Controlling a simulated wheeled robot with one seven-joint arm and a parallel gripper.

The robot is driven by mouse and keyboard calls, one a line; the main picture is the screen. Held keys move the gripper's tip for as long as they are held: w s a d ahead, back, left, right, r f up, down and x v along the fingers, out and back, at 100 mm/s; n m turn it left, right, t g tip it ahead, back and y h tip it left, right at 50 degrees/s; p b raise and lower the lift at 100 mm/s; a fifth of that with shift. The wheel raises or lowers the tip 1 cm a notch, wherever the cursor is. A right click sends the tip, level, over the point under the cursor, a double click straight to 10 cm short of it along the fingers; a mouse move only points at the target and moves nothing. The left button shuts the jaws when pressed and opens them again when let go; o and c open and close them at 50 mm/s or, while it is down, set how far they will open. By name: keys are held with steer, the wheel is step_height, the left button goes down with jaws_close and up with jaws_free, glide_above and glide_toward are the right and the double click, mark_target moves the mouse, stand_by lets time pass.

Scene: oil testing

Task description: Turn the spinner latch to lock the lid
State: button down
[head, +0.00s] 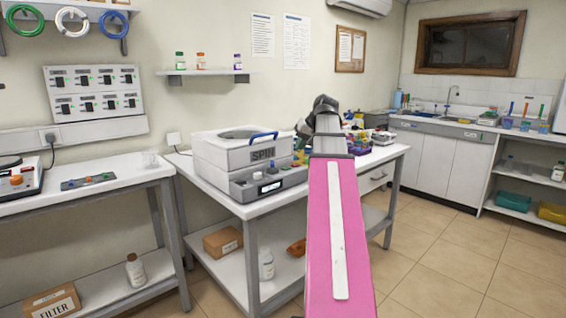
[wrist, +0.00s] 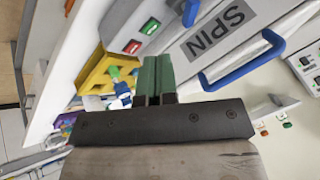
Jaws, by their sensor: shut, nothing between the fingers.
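The spinner (head: 222,150) is a white box labelled SPIN on the middle table. A blue handle (head: 263,136) sits at its top front edge; it also shows in the wrist view (wrist: 241,66). A second small blue part (wrist: 191,12) shows at the top of the wrist view; I cannot tell which blue part is the latch, or whether the lid is fully down. My gripper (wrist: 157,62) is shut and empty, its dark green fingers pointing toward the spinner's front beside the SPIN label, apart from the blue handle. In the head view my arm mostly hides the gripper.
A grey control panel (head: 270,182) with buttons fronts the spinner. A yellow holder (wrist: 98,75) with coloured items stands close to my fingers. Colourful clutter fills the table's right part. A left table (head: 120,178) stands nearby; the floor at right (head: 450,260) is clear.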

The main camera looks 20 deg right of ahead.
mark_target(272, 164)
steer(key=x, duration=0.3)
steer(key=a+x, duration=0.1)
steer(key=x, duration=0.6)
steer(key=shift+w+a+r, duration=0.15)
steer(key=shift+w+a, duration=0.05)
steer(key=shift+a, duration=0.05)
steer(key=shift+w+a, duration=0.25)
steer(key=shift+a, duration=0.5)
